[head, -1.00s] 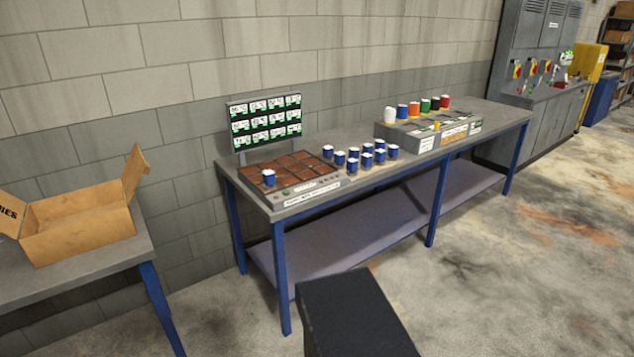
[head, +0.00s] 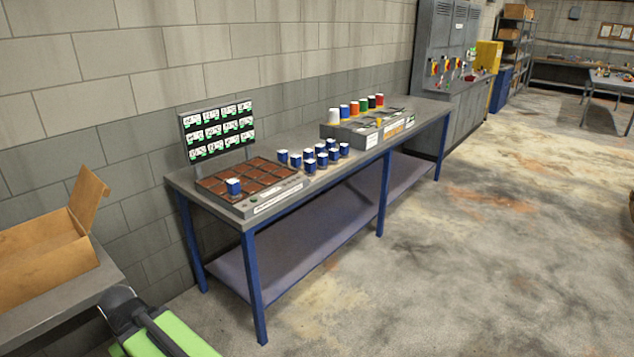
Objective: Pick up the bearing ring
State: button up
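I cannot make out a bearing ring in the head view. The grey workbench (head: 330,240) with blue legs runs along the wall. On it, a tray panel with brown cells (head: 258,180) holds one blue-and-white cup (head: 233,187). Several like cups (head: 313,158) stand beside the tray. My gripper's fingers do not show; a black and green part at the bottom left may be mine.
A display panel (head: 217,131) stands behind the tray. A grey box (head: 372,126) with coloured spools on top is farther along. An open cardboard box (head: 45,258) sits on the left table. Grey machine cabinets (head: 440,60) stand beyond. The floor at right (head: 480,250) is clear.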

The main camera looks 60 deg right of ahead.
aim_at(234, 189)
jog(key=z, duration=0.1)
jog(key=i, duration=1)
